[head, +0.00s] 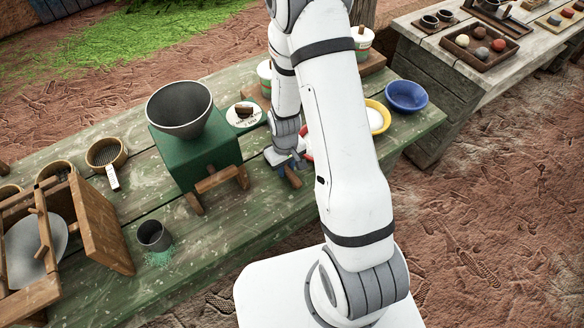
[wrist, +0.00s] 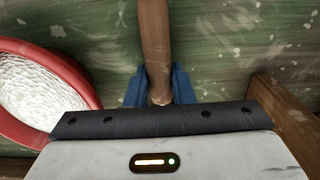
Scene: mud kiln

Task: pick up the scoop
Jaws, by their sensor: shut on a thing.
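My gripper (head: 284,160) is low over the green worktable, right of the green stand. In the wrist view its blue fingers (wrist: 158,84) are closed on a brown wooden handle (wrist: 154,45), which I take to be the scoop's. The handle runs up past the top edge, so its other end is out of view. A short brown piece (head: 293,178) shows by the fingers in the head view. I cannot tell whether the scoop still touches the table.
A red bowl (wrist: 84,85) with white contents is close left of my fingers, partly hidden behind my arm in the head view. A wooden bar (wrist: 285,110) is close right. The green stand (head: 182,160) bears a grey bowl (head: 179,108). Yellow and blue bowls (head: 406,96) stand right.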

